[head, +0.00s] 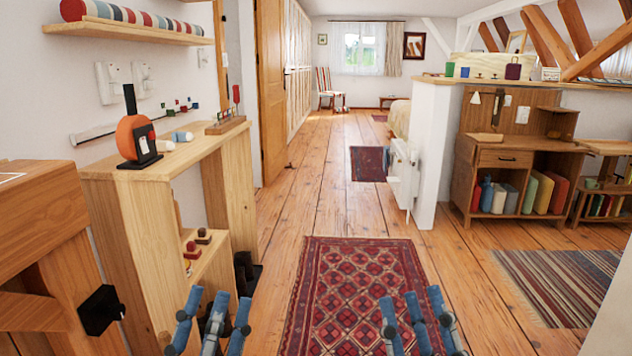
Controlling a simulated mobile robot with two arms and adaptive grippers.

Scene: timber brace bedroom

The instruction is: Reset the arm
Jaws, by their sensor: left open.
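My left gripper (214,306) shows at the bottom edge of the head view, left of centre. Its blue and grey fingers point up and stand apart, with nothing between them. My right gripper (413,302) shows at the bottom edge, right of centre, over the red rug. Its fingers also stand apart and hold nothing. Both arms behind the grippers are mostly cut off by the lower edge of the picture.
A wooden shelf unit (130,186) stands close on the left, bearing an orange round object (133,138). A patterned red rug (352,270) lies ahead on open plank floor (322,205). A white half wall (434,150) and wooden cabinet (503,159) stand right.

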